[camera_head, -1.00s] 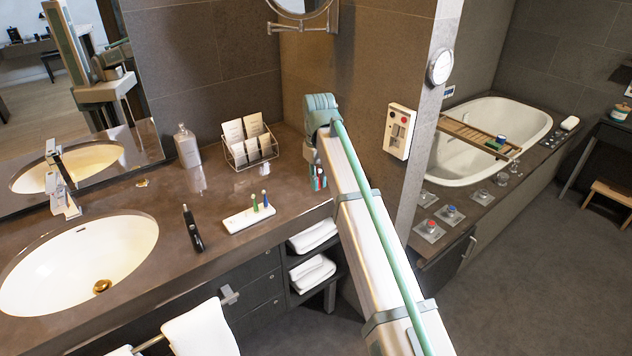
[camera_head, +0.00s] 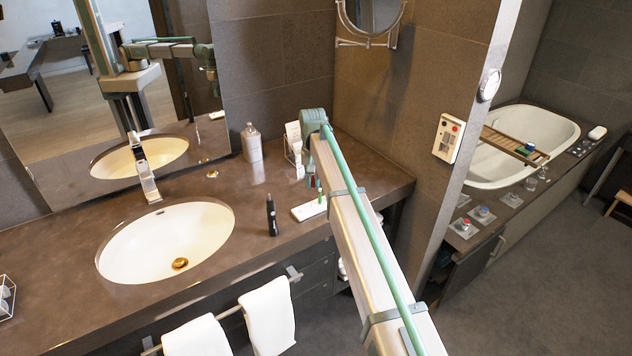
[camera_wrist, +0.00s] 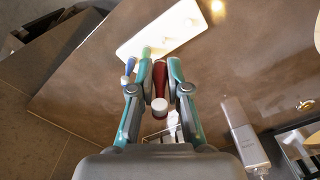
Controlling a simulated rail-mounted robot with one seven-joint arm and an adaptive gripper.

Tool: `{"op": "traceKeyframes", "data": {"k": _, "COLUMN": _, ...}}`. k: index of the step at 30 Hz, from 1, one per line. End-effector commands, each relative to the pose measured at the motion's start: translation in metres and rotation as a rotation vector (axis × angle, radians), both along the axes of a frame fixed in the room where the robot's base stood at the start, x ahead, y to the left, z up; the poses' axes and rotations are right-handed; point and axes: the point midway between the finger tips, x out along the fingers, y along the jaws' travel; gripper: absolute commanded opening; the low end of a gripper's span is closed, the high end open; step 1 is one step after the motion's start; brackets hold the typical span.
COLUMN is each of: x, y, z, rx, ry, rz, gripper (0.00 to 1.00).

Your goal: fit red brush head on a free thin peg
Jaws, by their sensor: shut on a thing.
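In the wrist view, my gripper (camera_wrist: 159,68) is shut on the red brush head (camera_wrist: 160,82), which sits between its fingertips with a pale round end towards the camera. The white peg tray (camera_wrist: 150,36) lies on the counter just beyond the fingertips. A green brush head (camera_wrist: 146,52) and a blue brush head (camera_wrist: 130,66) show by the left finger, close to it. In the head view, the tray (camera_head: 303,213) is partly hidden by my arm, and my gripper (camera_head: 312,183) is small above it. The thin pegs cannot be made out.
A black toothbrush handle (camera_head: 271,216) stands left of the tray. The basin (camera_head: 168,240) is farther left. The counter between basin and tray is mostly clear.

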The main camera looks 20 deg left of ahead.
Motion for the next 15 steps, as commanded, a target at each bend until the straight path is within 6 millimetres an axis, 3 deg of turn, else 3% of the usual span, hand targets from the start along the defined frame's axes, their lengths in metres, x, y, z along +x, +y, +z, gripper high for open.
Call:
{"op": "traceKeyframes", "data": {"k": 6, "x": 0.0081, "y": 0.0039, "z": -0.0011, "rx": 0.001, "ry": 0.000, "rz": -0.167, "gripper": 0.04}}
{"op": "traceKeyframes", "data": {"k": 15, "x": 0.0073, "y": 0.0041, "z": -0.0087, "rx": -0.001, "ry": 0.000, "rz": -0.199, "gripper": 0.04}}
